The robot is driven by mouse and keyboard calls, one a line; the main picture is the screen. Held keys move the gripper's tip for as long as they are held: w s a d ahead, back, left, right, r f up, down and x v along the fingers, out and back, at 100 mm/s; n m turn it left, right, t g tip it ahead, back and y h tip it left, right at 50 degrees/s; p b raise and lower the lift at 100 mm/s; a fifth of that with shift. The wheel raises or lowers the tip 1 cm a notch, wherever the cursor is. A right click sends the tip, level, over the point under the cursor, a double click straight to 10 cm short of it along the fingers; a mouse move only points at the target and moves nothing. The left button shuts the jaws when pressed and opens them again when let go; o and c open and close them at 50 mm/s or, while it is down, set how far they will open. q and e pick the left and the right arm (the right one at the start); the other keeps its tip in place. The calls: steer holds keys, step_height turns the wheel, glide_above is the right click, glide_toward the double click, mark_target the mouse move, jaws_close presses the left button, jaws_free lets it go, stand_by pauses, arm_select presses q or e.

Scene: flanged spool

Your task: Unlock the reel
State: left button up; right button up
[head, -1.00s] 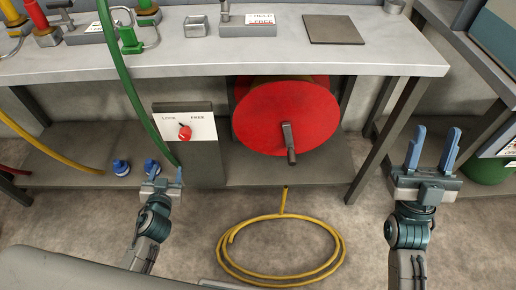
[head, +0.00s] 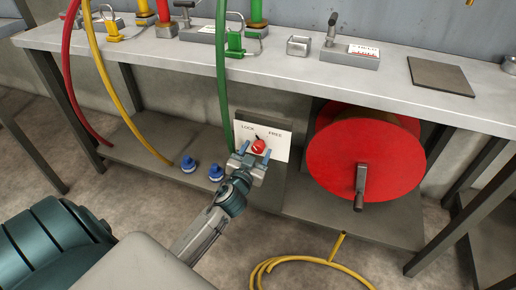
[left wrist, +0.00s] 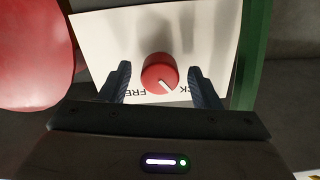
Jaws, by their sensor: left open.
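The red lock knob (head: 259,146) sits on a white plate (head: 276,143) marked LOCK on the left and FREE on the right. My left gripper (head: 252,153) is open in front of it. In the left wrist view the knob (left wrist: 160,73) is between the two open fingers, with a gap on each side. Its white mark points towards the LOCK lettering, which is partly cut off. The red flanged reel (head: 365,150) with its crank handle (head: 360,187) hangs under the bench, to the right of the plate. My right gripper is out of view.
A green hose (head: 222,80) hangs just left of the plate. Two blue fittings (head: 216,173) stand on the lower shelf left of my left gripper. A yellow hose coil (head: 310,260) lies on the floor. The bench top (head: 300,70) overhangs the reel.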

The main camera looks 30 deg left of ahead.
arm_select(q)
steer(key=shift+x, duration=0.8)
steer(key=c, duration=1)
